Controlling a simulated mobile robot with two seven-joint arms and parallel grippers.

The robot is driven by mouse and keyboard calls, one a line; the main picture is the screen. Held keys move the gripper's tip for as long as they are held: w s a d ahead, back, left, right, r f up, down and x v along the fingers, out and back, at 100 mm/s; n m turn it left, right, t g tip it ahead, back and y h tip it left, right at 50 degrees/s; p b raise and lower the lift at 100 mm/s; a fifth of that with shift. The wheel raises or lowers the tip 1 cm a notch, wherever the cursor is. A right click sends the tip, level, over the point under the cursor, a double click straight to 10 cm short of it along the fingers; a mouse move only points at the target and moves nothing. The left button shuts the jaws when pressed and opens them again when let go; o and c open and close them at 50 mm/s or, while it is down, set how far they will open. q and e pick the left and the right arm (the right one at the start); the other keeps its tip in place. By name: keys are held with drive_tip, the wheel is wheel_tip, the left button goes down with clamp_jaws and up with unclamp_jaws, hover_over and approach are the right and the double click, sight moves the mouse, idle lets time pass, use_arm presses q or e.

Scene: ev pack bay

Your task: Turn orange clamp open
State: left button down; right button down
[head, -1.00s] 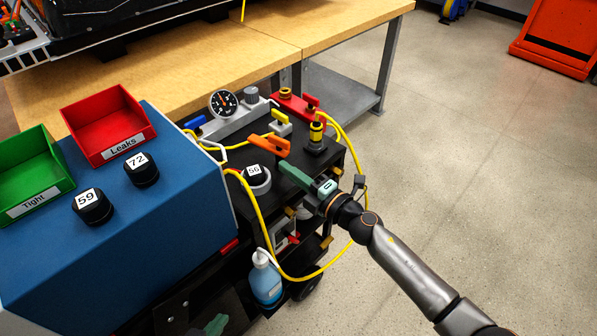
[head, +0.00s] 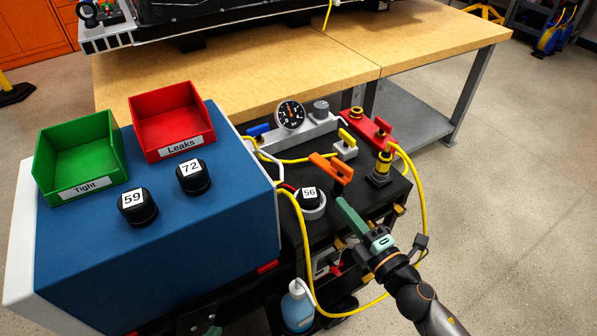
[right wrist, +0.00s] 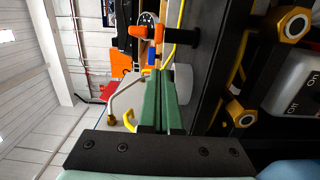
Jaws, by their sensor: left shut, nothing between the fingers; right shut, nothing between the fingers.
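The orange clamp (head: 330,168) is a lever handle on the dark cart top, beside the round black part marked 56 (head: 309,194). It also shows in the right wrist view (right wrist: 147,36), ahead of the fingertips. My right gripper (head: 344,204) has its green fingers shut with nothing between them. In the head view its tips are just nearer than the orange clamp and appear apart from it. My left gripper (head: 212,331) shows only as a small green piece at the bottom edge, shut and empty; most of it is hidden.
A yellow lever (head: 347,137), a blue lever (head: 258,131), a pressure gauge (head: 290,115), a red block (head: 367,128) and a black-and-yellow fitting (head: 381,168) crowd the cart top. A yellow hose (head: 424,205) loops around its right side. Red (head: 172,118) and green (head: 77,158) bins stand left.

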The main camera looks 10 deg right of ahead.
sight(331, 163)
drive_tip(key=shift+w+a+r, duration=0.1)
drive_tip(key=shift+w+a, duration=0.05)
drive_tip(key=shift+w, duration=0.3)
drive_tip(key=x, duration=0.7)
drive_tip(key=shift+w+p, duration=0.15)
drive_tip(key=shift+p, duration=0.15)
drive_tip(key=shift+x, duration=0.85)
drive_tip(key=shift+w+m+h, duration=0.25)
drive_tip(key=shift+m+h, duration=0.25)
drive_tip(key=shift+h, duration=0.3)
drive_tip(key=shift+w+d+t+h, duration=0.3)
drive_tip(key=shift+d, duration=0.15)
